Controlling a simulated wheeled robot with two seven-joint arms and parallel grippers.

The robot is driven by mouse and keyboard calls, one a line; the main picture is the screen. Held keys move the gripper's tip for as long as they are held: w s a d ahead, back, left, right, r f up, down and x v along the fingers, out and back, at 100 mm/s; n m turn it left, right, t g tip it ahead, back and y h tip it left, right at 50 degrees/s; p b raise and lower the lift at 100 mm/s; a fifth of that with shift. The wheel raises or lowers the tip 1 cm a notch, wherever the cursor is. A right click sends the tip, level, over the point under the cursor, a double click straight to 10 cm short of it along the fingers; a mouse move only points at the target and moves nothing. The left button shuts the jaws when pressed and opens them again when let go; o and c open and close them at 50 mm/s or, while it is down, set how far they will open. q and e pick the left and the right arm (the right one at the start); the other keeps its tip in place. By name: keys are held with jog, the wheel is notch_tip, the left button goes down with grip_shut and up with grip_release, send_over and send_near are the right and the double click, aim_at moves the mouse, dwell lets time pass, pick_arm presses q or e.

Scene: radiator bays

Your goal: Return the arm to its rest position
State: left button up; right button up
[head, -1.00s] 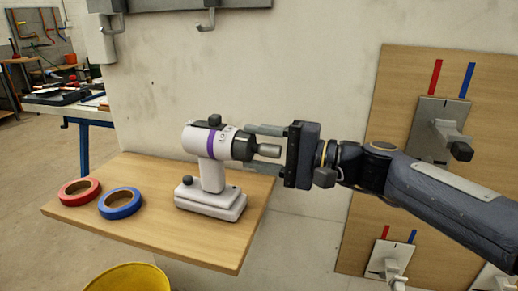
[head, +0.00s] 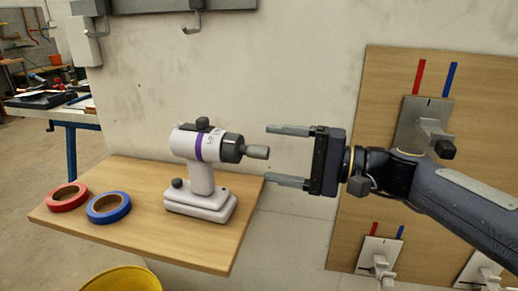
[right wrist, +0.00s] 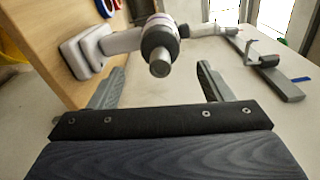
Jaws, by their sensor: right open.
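My right gripper (head: 288,156) is open and empty in the head view, to the right of a white and purple drill (head: 202,168) and apart from it. The drill stands upright on its base on a wooden shelf (head: 205,247), its grey tip pointing right toward the gripper. In the right wrist view the open fingers (right wrist: 152,90) show with nothing between them, and the drill (right wrist: 160,42) lies beyond them with its tip facing the camera. My left gripper is in neither view.
A red tape roll (head: 67,197) and a blue tape roll (head: 108,207) lie on the shelf's left part. A yellow bucket (head: 122,279) is below. A wooden wall panel (head: 345,225) with grey brackets (head: 424,125) is behind my right arm. Bare wall lies between shelf and panel.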

jog(key=shift+s+d, duration=0.3)
jog(key=shift+d, duration=0.35)
jog(key=s+d+f+n+h, duration=0.1)
jog(key=s+d+f+h, duration=0.3)
jog(key=s+f, duration=0.35)
jog(key=s+d+f+n+h, duration=0.2)
jog(key=s+d+f+h, duration=0.15)
jog(key=s+f, duration=0.4)
jog(key=s+d+f+n+h, duration=0.1)
jog(key=s+d+f+h, duration=0.35)
jog(key=f, duration=0.55)
notch_tip(320, 180, up, 28)
jog(key=s+h+p, duration=0.1)
jog(key=p, duration=2.7)
jog(key=shift+a+f+g+p, duration=0.15)
jog(key=shift+g+p, duration=0.15)
jog(key=shift+g, duration=0.1)
